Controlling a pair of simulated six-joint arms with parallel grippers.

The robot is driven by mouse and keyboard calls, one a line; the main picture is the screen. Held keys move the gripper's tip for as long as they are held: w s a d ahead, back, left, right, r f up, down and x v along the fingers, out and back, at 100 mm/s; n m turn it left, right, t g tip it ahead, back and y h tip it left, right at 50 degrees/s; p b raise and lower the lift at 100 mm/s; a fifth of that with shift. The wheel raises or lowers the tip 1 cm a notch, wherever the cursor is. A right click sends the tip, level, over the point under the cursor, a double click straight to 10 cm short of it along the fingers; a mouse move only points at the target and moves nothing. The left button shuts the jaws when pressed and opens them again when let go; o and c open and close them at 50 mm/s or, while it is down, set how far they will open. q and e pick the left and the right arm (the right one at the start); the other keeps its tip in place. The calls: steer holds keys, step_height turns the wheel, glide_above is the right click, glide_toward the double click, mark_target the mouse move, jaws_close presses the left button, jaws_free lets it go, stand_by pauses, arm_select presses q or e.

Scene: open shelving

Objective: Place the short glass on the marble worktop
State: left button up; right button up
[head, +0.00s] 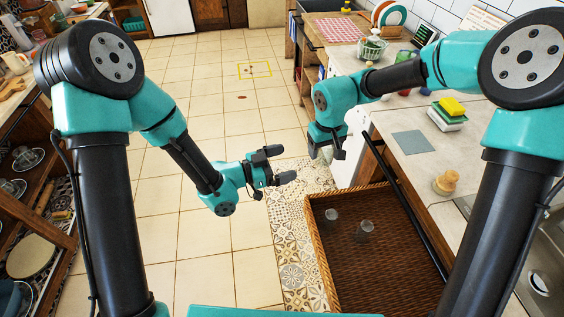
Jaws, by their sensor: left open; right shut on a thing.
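The pale worktop (408,175) runs along the right side. Two small clear glasses stand apart in the brown wicker drawer (390,270) below it: one glass (331,214) to the left, another glass (367,228) to the right. I cannot tell which is the short one. My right gripper (326,148) points down beside the worktop's left edge, above and beyond the drawer. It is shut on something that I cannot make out. My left gripper (282,165) is open and empty, pointing right over the floor, left of the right gripper and above the patterned rug.
On the worktop are a grey mat (412,142), stacked sponges (450,112) and a wooden brush (446,183). A sink (540,275) lies at the lower right. A black bar (408,205) runs along the drawer's right side. Bare worktop lies around the mat.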

mark_target(322, 152)
arm_select(q)
steer(key=shift+w+d, duration=0.1)
steer(key=x, duration=1.1)
steer(key=shift+w+d, duration=0.15)
steer(key=shift+d, duration=0.15)
steer(key=shift+c, duration=0.3)
steer(key=c, duration=1)
steer(key=shift+c, duration=0.2)
arm_select(e)
steer(key=o, duration=1.1)
steer(key=shift+a, duration=0.1)
arm_select(q)
steer(key=shift+d, duration=0.1)
arm_select(e)
steer(key=shift+s, duration=0.1)
steer(key=shift+c, duration=0.4)
